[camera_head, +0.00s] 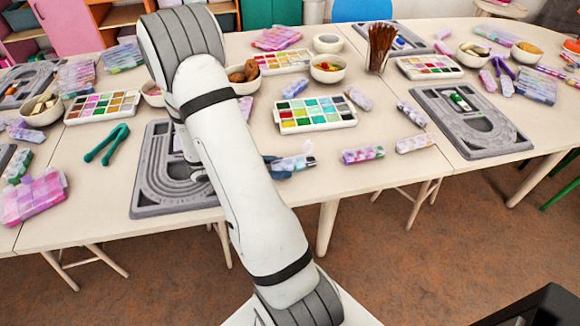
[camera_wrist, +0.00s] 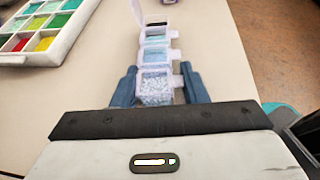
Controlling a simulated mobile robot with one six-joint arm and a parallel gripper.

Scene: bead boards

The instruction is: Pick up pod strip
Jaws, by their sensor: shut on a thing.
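The pod strip (camera_wrist: 155,52) is a row of small clear compartments with pale blue and white beads, running away from me in the wrist view. My gripper (camera_wrist: 158,72) has one dark blue finger on each side of the near compartment and is shut on it. One pod lid stands open at the far end. In the head view the pod strip (camera_head: 299,161) lies at or just above the table's front part, partly hidden by my gripper (camera_head: 279,167). I cannot tell whether it touches the table.
A white paint-like bead palette (camera_head: 315,113) stands behind the strip. A grey bead board (camera_head: 150,196) is left of my arm, another (camera_head: 474,125) is at right. Other pod strips (camera_head: 363,155) lie to the right. The table's front edge is close.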

